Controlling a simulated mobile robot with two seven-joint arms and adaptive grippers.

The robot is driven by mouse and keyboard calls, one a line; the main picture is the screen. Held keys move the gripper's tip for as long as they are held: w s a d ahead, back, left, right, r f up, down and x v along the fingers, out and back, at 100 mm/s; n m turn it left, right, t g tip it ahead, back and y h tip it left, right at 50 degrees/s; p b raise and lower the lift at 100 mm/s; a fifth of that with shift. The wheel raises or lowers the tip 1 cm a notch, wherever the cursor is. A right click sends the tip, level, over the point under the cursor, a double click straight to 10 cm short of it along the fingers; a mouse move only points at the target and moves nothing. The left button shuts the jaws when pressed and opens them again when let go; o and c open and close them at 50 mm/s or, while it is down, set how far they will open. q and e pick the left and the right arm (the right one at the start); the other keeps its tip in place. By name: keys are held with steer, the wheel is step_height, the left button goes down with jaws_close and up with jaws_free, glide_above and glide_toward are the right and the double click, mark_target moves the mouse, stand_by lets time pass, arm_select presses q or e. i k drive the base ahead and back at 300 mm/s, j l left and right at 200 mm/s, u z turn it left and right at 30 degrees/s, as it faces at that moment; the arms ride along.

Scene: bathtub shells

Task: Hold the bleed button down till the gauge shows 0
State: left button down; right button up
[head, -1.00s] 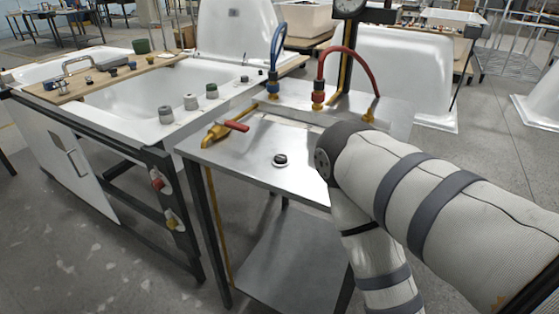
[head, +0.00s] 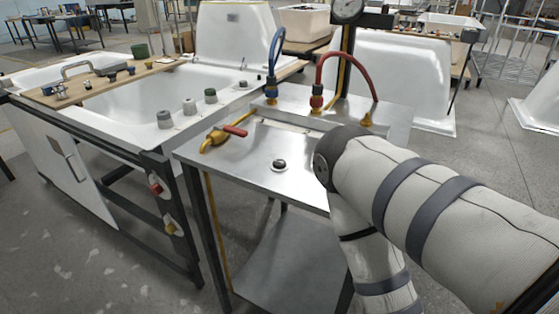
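The likely bleed button (head: 279,164) is a black round knob in a pale ring on the steel table top (head: 240,165). Nothing touches it. The gauge (head: 347,10) is a round white dial on a dark post at the top edge; its upper part is cut off and its reading is too small to tell. My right arm (head: 420,205) comes in from the right and bends at the elbow beside the table's right side. My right gripper is out of the frame. My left arm and gripper do not show.
A red-handled brass valve (head: 222,137) sits at the table's left edge. A blue hose (head: 275,60) and a red hose (head: 345,57) arch over the back. A white bathtub (head: 135,112) with several knobs on its rim stands to the left. The table's front half is clear.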

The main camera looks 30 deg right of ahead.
mark_target(278, 164)
steer(key=i+j+z, duration=0.1)
steer(key=z, duration=0.3)
steer(key=j+z, duration=0.2)
steer(key=z, duration=0.2)
